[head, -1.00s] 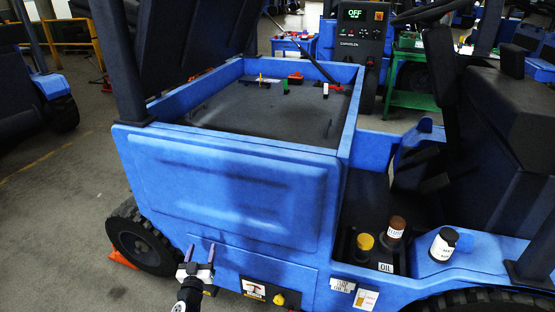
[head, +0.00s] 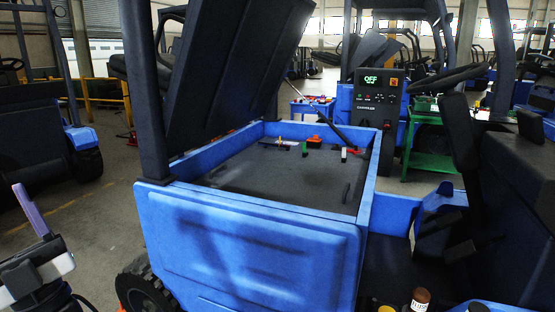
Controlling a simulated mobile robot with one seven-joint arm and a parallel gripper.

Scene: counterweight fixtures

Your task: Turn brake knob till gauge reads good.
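My gripper (head: 20,192) is at the lower left edge of the head view, raised beside the truck and touching nothing. One purple finger shows clearly; the other is cut off or hidden. Nothing is seen between the fingers. The blue truck body (head: 245,255) fills the middle, to the right of my gripper. Its lower front, where a yellow knob and a small labelled plate showed a second ago, is below the frame now. No gauge can be read in the current view.
A charger panel (head: 379,100) with a green "OFF" display stands behind the truck. The dark raised cover (head: 235,75) stands over the open compartment, which holds small coloured parts on its dark top (head: 280,175). A tyre (head: 147,290) is low left. Brown and yellow caps are at the bottom right.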

